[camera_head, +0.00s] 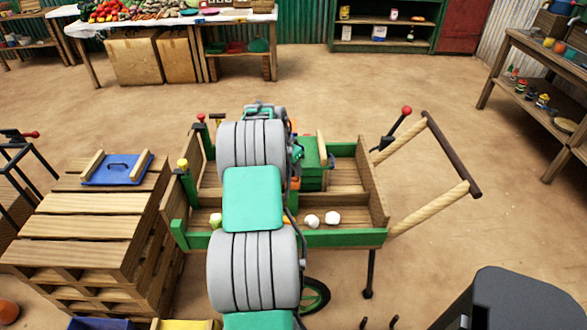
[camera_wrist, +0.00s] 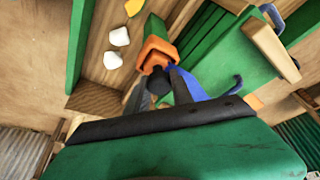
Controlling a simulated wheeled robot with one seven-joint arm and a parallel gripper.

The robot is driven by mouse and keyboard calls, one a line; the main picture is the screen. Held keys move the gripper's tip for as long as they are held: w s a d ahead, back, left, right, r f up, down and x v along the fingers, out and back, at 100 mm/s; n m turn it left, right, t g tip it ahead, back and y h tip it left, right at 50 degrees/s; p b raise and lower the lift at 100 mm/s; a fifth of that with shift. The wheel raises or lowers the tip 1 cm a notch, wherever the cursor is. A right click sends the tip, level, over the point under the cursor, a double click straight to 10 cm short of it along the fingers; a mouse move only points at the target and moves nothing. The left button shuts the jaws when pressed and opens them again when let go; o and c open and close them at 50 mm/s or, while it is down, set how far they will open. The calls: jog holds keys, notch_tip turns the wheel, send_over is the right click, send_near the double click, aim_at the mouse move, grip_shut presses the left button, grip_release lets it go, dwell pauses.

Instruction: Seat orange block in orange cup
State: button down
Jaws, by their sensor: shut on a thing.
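In the wrist view my gripper (camera_wrist: 158,72) is shut on a small orange block (camera_wrist: 157,68), low inside the cart beside the green box. An orange, ring-like shape, which looks like the orange cup (camera_wrist: 157,45), shows right at the fingertips. Block and cup overlap in this view, and I cannot tell whether the block is inside the cup or only against it. In the head view my arm covers the gripper. Only a bit of orange (camera_head: 295,183) shows between my arm and the green box, and I cannot tell whether it is block or cup.
The wooden cart (camera_head: 350,238) has green edges. A green box (camera_head: 313,172) stands inside it. White lumps (camera_head: 332,217) lie along its near side. A red-knobbed lever (camera_head: 406,111) rises at right. Stacked pallets (camera_head: 80,225) with a blue tray (camera_head: 117,168) stand at left.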

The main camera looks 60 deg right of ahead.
jog(key=c, duration=1)
grip_release()
jog(key=shift+c, duration=0.2)
